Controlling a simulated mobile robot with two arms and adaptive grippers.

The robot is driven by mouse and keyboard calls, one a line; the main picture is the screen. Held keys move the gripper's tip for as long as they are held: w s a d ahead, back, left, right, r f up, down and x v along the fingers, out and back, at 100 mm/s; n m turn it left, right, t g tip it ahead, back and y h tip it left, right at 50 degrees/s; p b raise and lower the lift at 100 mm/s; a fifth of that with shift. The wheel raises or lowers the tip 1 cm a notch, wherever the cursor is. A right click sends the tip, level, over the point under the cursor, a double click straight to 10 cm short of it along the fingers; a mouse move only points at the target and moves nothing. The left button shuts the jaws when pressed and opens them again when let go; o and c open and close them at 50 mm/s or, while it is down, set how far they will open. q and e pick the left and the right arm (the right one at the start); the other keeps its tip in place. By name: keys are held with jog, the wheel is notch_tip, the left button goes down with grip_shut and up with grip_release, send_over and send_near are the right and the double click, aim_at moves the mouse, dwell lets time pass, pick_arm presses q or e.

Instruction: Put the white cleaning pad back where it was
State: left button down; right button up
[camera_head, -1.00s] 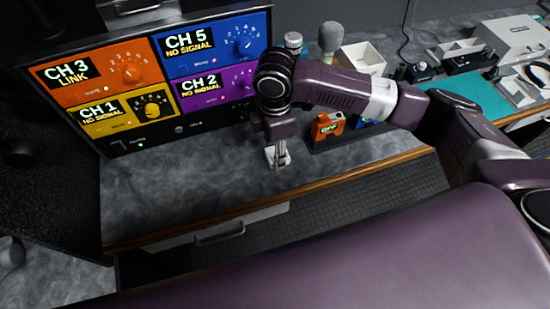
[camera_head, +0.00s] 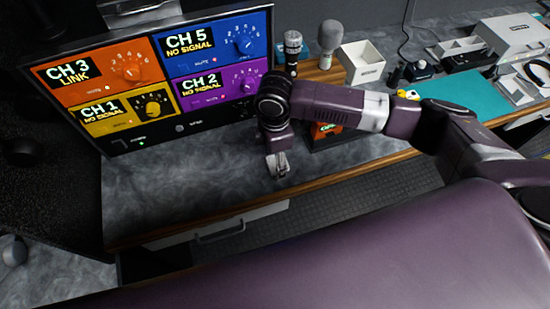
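My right gripper (camera_head: 279,168) points down over the front part of the grey marbled counter (camera_head: 180,190), right of the channel panel. Its pale fingers look close together, but I cannot tell whether they are open or shut. I cannot make out the white cleaning pad as a separate thing; it may be hidden at or behind the fingers. My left gripper is not in view.
The channel panel (camera_head: 150,75) stands at the back left. Microphones (camera_head: 329,42) and a white box (camera_head: 361,62) stand behind my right arm. An orange device (camera_head: 322,130) is partly covered by the arm. The counter's left part is clear.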

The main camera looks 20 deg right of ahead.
notch_tip(320, 180, up, 12)
jog(key=b, duration=0.2)
jog(key=shift+r, duration=0.2)
dwell(0.3)
jog(key=shift+f, duration=0.1)
dwell(0.4)
